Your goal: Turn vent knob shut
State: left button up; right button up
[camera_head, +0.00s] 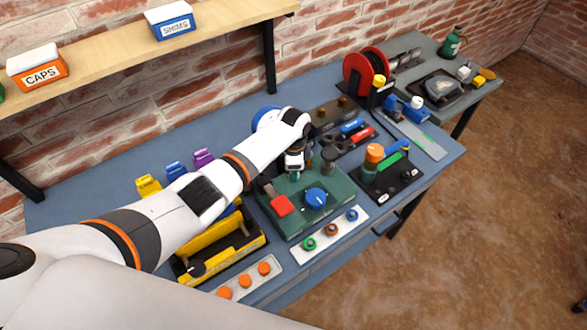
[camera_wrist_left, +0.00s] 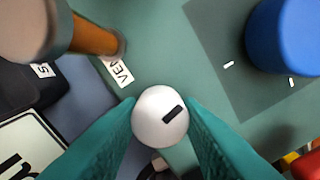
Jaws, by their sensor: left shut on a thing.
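The vent knob (camera_wrist_left: 160,117) is a round white knob with a short black bar on its top. In the left wrist view the bar slants up to the right. It sits on a green panel (camera_wrist_left: 150,70) beside a partly covered label reading "VEN" (camera_wrist_left: 119,71). My left gripper (camera_wrist_left: 161,125) is shut on the knob, with a teal finger on each side. In the head view my left gripper (camera_head: 293,172) is low over the back of the green box (camera_head: 345,192) and hides the knob. My right gripper is out of view.
A large blue dial (camera_head: 316,198) and a red switch (camera_head: 282,206) are on the same box, in front of my gripper. A dark post (camera_head: 329,158) stands close to its right. A yellow toolbox (camera_head: 255,243) is at the left. A plate with orange knobs (camera_head: 245,281) lies in front.

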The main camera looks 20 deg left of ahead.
pick_arm(q)
jog(key=shift+w+r+m, duration=0.1)
jog(key=shift+m, duration=1.1)
jog(key=o, duration=1)
notch_tip(320, 180, up, 12)
jog(key=shift+b, duration=1.05)
